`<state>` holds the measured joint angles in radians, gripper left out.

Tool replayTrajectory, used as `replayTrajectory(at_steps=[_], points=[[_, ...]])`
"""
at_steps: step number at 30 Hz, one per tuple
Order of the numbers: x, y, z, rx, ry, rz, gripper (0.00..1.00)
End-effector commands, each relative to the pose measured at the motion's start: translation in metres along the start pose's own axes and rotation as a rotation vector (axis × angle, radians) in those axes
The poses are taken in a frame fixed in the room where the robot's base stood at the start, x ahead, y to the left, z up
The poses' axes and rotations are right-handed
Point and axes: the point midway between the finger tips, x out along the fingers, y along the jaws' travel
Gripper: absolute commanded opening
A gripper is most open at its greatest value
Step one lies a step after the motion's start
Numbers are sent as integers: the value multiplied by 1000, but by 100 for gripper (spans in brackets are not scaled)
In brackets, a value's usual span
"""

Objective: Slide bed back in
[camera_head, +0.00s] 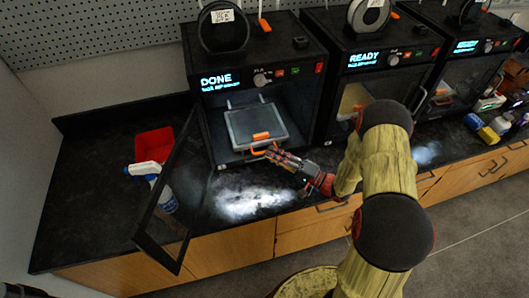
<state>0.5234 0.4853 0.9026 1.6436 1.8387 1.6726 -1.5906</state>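The printer on the left (250,50) shows "DONE" on its display, and its glass door (170,205) stands open, swung out to the left. Its grey bed (238,118) sits low in the opening, its front edge near the front of the chamber. A small orange piece (261,136) lies on the bed near its front. An orange handle (258,149) is at the front edge. My gripper (272,154) is just right of and in front of this handle, pointing left. Contact and finger opening are too small to tell.
A middle printer (370,62) reads "READY", and another printer (470,50) stands further right. Bottles (500,124) stand far right.

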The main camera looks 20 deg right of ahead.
Motion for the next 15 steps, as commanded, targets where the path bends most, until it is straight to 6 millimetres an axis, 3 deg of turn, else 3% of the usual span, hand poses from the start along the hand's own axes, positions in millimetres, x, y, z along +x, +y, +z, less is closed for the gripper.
replayTrajectory(at_steps=[6, 15], points=[[28, 1, 1, 0, -3, 1, 25], [36, 0, 0, 1, -1, 1, 25]])
